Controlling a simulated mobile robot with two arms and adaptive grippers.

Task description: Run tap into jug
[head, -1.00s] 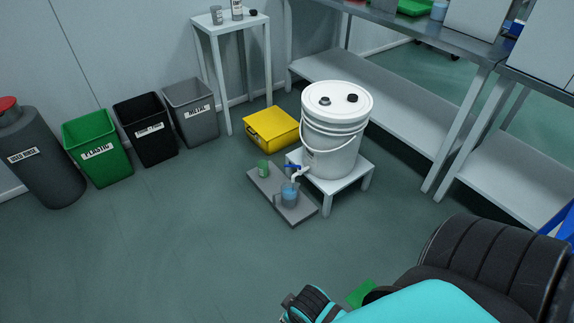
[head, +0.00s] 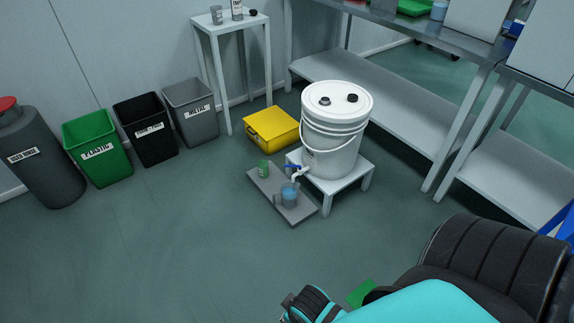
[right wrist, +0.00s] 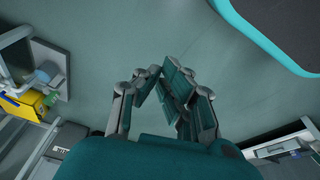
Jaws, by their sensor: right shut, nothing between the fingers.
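A white lidded bucket (head: 334,135) stands on a low white stool (head: 347,184). A small white tap (head: 301,173) with a blue handle (head: 291,167) sticks out low on its left side. A clear jug (head: 289,196) with a bluish inside stands on a grey tray (head: 301,214) below the tap. I cannot tell how full it is or whether water runs. My right gripper (right wrist: 162,72) is shut and empty in the right wrist view, over bare floor and well apart from the tap and jug. My left gripper is not in view.
Several bins, including a green one (head: 97,148), line the left wall. A metal bench (head: 400,113) stands behind the bucket.

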